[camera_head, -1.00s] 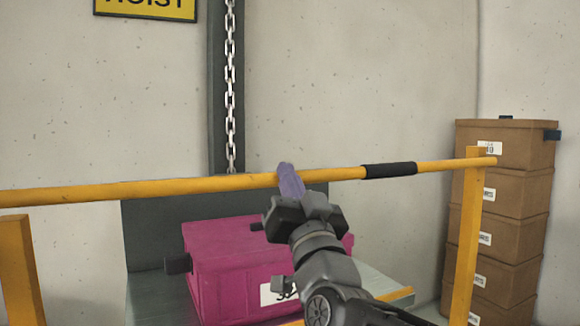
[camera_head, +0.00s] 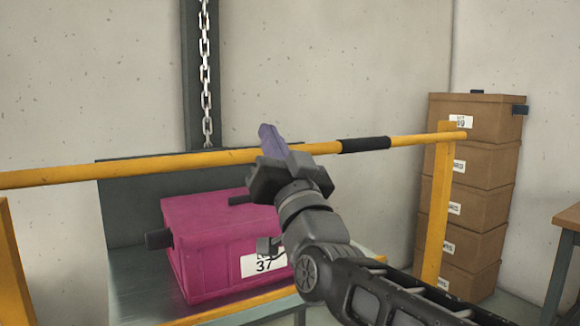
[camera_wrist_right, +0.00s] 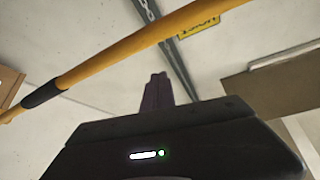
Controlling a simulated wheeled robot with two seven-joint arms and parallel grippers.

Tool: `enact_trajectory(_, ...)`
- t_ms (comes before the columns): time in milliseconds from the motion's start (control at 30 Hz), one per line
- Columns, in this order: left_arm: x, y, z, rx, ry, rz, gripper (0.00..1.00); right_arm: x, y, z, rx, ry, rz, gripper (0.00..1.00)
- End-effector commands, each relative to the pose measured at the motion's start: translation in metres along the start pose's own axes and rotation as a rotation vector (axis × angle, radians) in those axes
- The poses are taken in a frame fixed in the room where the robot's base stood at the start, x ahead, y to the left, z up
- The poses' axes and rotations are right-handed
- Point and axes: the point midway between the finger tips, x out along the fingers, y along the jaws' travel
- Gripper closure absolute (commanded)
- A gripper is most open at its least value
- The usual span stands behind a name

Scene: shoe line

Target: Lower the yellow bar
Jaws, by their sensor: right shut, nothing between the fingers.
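The yellow bar (camera_head: 215,158) runs across the head view, nearly level, with a black sleeve (camera_head: 365,145) toward its right. Its right end lies at the top of a yellow post (camera_head: 436,205). My right gripper (camera_head: 268,135) is shut and empty, its purple fingers pointing up in front of the bar and overlapping it in the picture. Whether they touch the bar I cannot tell. In the right wrist view the bar (camera_wrist_right: 130,45) crosses diagonally beyond the shut fingers (camera_wrist_right: 157,90). My left gripper is not in view.
Behind the bar, a magenta crate (camera_head: 215,235) labelled 37 sits on a grey platform (camera_head: 130,285). A chain (camera_head: 206,80) hangs along a dark wall column. Brown boxes (camera_head: 470,205) are stacked at right, near a wooden table edge (camera_head: 568,217).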

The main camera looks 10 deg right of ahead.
Motion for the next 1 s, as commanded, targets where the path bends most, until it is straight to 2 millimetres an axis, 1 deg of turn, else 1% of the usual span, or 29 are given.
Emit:
enact_trajectory(33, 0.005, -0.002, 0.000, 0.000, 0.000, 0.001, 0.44, -0.011, 0.001, -0.001, -0.005, 0.006, 0.001, 1.00)
enact_trajectory(200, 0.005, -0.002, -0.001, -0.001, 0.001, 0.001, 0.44, -0.043, 0.004, -0.004, -0.002, 0.007, -0.002, 1.00)
enact_trajectory(300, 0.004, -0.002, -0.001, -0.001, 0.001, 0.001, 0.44, -0.061, 0.007, -0.005, 0.001, 0.007, -0.001, 1.00)
enact_trajectory(400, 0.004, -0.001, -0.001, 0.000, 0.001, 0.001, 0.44, -0.073, 0.009, -0.006, 0.000, 0.007, 0.000, 1.00)
enact_trajectory(567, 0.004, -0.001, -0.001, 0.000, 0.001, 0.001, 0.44, -0.081, 0.011, -0.006, 0.001, 0.008, 0.001, 1.00)
enact_trajectory(867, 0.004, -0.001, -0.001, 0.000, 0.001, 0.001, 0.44, -0.081, 0.011, -0.006, -0.001, 0.008, 0.001, 1.00)
enact_trajectory(933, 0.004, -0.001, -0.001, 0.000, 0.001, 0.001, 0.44, -0.081, 0.011, -0.002, -0.015, -0.006, 0.002, 1.00)
enact_trajectory(1000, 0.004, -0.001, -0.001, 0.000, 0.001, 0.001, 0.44, -0.083, 0.015, 0.008, -0.035, -0.038, 0.010, 1.00)
